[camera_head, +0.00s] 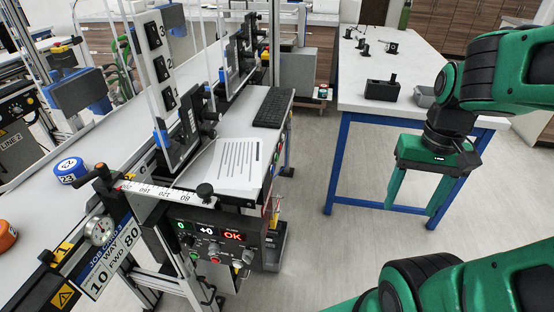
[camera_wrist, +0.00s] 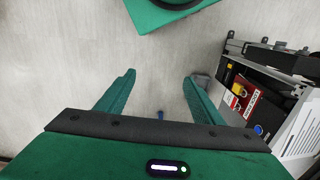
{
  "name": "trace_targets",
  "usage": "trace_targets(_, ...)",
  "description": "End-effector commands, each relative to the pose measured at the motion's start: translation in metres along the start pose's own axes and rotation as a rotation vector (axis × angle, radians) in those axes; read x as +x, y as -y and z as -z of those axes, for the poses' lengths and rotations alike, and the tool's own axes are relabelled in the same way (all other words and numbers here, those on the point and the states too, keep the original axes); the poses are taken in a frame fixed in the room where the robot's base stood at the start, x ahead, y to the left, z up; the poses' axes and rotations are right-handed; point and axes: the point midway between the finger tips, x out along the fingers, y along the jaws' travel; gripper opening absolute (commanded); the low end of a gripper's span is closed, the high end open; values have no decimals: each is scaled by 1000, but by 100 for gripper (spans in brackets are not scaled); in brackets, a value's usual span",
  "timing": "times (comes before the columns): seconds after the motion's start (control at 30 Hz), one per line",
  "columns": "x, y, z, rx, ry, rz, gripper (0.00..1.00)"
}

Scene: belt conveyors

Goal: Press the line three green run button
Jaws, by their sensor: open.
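A control box (camera_head: 213,241) hangs under the near end of the conveyor bench, beside a board reading "JOB CARD 3". Its face has small lit displays, one reading "OK", and several knobs and buttons. A small green spot (camera_head: 194,255) at its lower left looks like a green button, but it is too small to be sure. My gripper (camera_head: 411,207) is open and empty, pointing down over the floor to the right of the box, apart from it. In the wrist view, my gripper (camera_wrist: 160,78) has bare floor between its fingers. No green button is clear there.
A white table (camera_head: 420,112) with blue legs stands behind my gripper. A keyboard (camera_head: 273,107) and a paper sheet (camera_head: 236,163) lie on the bench. A blue puck (camera_head: 70,171) lies on the belt. Floor between bench and table is clear. A "LINE 2" panel (camera_head: 14,136) is at far left.

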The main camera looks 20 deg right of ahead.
Motion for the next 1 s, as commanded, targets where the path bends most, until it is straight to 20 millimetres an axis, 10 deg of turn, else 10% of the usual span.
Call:
trace_targets(0.23, 0, 0, 0, 0, 0, 0, 0)
trace_targets(1.0, 0, 0, 0, 0, 0, 0, 0)
